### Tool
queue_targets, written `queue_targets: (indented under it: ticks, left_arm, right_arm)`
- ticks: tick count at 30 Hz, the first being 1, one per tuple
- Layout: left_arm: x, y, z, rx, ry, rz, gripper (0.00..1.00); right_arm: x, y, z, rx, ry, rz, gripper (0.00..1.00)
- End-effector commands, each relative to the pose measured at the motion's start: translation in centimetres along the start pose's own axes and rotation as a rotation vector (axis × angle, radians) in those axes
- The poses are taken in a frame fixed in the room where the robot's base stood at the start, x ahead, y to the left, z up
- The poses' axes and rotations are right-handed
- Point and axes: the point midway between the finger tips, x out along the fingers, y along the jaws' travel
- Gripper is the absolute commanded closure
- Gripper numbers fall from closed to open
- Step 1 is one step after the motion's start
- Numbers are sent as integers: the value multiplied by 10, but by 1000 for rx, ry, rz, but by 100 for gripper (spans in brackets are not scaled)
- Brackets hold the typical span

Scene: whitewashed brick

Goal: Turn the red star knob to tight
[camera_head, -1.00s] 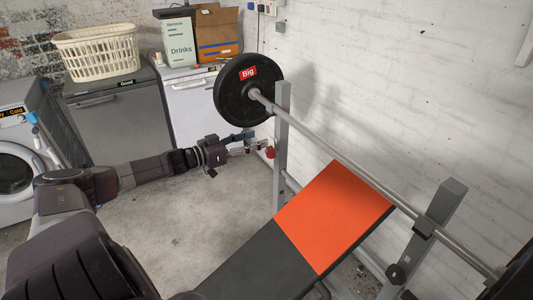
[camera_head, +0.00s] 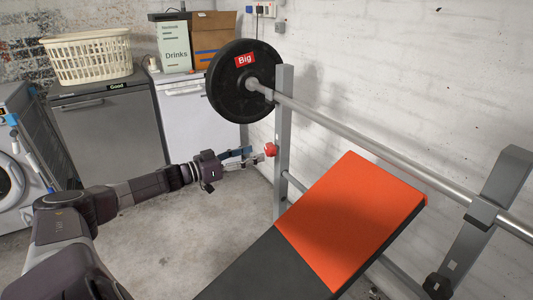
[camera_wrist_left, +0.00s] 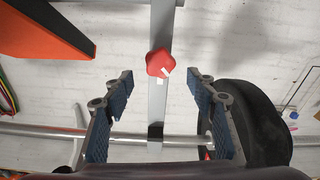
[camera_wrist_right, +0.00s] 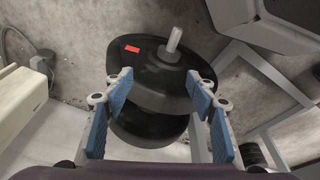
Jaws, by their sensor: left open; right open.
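The red star knob (camera_head: 271,150) is on the grey upright post (camera_head: 283,130) of the weight bench, below the bar. My left gripper (camera_head: 256,156) is open and just left of the knob in the head view. In the left wrist view the knob lies between and beyond the open fingertips (camera_wrist_left: 160,78), apart from them. My right gripper (camera_wrist_right: 162,80) is open and empty, facing black weight plates (camera_wrist_right: 150,85); it is not in the head view.
A barbell (camera_head: 360,152) with a black plate (camera_head: 240,82) rests above the knob. The orange and black bench pad (camera_head: 350,220) slants at the right. A laundry basket (camera_head: 88,58), boxes (camera_head: 213,40) and white appliances stand behind. Bare floor lies below my left arm.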

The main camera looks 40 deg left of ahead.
Motion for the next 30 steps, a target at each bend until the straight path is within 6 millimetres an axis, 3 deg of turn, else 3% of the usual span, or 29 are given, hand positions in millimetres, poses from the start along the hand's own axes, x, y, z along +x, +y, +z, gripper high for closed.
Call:
queue_targets:
  ticks: [15,30]
  left_arm:
    - [52,0,0,0,4,-1,48]
    - [61,0,0,1,0,-1,48]
  right_arm:
    - [-28,2,-15,3,18,3,48]
    - [-33,2,-20,4,25,2,48]
